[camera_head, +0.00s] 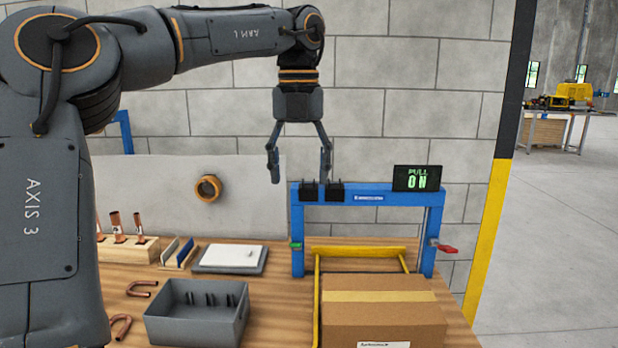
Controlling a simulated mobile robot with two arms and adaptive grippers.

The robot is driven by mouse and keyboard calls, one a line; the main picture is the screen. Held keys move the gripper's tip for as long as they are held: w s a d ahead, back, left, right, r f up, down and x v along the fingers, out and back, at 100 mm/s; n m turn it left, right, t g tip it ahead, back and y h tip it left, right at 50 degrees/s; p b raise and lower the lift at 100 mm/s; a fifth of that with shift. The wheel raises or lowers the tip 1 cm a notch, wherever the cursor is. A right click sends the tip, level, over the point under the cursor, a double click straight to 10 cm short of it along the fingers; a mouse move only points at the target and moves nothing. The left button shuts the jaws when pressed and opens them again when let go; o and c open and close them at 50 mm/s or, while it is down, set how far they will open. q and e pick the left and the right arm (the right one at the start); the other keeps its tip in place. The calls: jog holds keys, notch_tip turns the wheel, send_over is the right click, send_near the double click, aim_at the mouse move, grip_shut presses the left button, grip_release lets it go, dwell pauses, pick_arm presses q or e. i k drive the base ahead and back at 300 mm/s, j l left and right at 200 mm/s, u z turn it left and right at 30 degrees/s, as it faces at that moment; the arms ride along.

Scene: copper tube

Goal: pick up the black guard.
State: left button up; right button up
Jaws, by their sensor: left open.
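My left gripper (300,172) hangs down from my left arm with its two fingers spread, open and empty. Its fingertips are just above the left part of a blue frame (408,197) in the picture. Two small black pieces, a left one (308,192) and a right one (335,192), sit on top of the frame's crossbar, just below the fingers. I cannot tell for sure whether either is the black guard. No contact between fingers and pieces is clear. My right gripper is out of view.
A cardboard box (380,314) lies in front, beside a yellow rail (316,290). A grey bin (195,328), copper tubes (120,326), a wooden holder (135,252) and a white pad (230,256) occupy the left.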

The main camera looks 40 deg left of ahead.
aim_at(307, 192)
jog(key=i+j, duration=0.5)
jog(key=j, duration=0.15)
jog(key=i+j, duration=0.5)
jog(key=j, duration=0.1)
